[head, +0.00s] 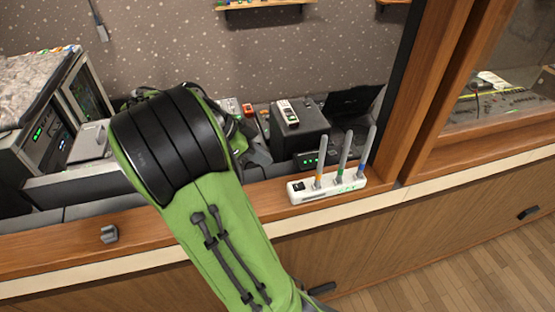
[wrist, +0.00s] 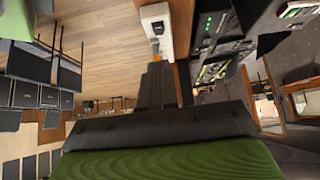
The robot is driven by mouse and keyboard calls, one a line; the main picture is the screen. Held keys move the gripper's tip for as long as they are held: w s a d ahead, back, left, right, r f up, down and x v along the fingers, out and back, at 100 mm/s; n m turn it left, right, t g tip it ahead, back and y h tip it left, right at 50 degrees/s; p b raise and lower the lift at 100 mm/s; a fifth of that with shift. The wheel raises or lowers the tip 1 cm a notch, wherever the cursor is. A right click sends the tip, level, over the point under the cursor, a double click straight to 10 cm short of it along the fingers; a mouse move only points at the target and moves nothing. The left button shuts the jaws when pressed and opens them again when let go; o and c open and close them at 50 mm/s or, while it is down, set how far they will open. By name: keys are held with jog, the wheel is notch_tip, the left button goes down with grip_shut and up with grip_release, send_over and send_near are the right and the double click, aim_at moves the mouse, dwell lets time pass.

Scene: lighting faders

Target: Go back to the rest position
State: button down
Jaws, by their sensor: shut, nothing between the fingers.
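A white fader box (head: 326,189) sits on the wooden ledge right of my arm in the head view. Three tall grey levers stand up from it, with orange, green and blue bases from left to right. The box also shows at the top of the wrist view (wrist: 157,22), partly cut off by the frame edge, with an orange lever base beyond my fingertips. My gripper (wrist: 157,82) is shut and empty, its dark fingers pointing toward the box. I cannot tell whether they touch a lever. In the head view my green arm hides the gripper.
A dark speaker-like box (head: 298,130) with small devices on top stands behind the ledge. A laptop (head: 355,103) lies to its right. A wooden window post (head: 437,90) rises right of the fader box. Grey equipment (head: 40,135) fills the left. Wood floor lies in front.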

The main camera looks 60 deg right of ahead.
jog(key=shift+w+a+r, duration=0.35)
jog(key=shift+a, duration=0.2)
jog(key=shift+d, duration=0.1)
jog(key=s+a+f+n+t+y+b, duration=0.2)
jog(key=a+n+t, duration=0.3)
jog(key=a+n, duration=0.8)
jog(key=s+a+f+n+t+y+b, duration=0.2)
jog(key=a+n+t, duration=0.4)
jog(key=a+n, duration=0.7)
jog(key=shift+f+n+y+b, duration=0.25)
jog(key=shift+n+y+b, duration=0.4)
jog(key=shift+b, duration=0.45)
jog(key=shift+s, duration=0.1)
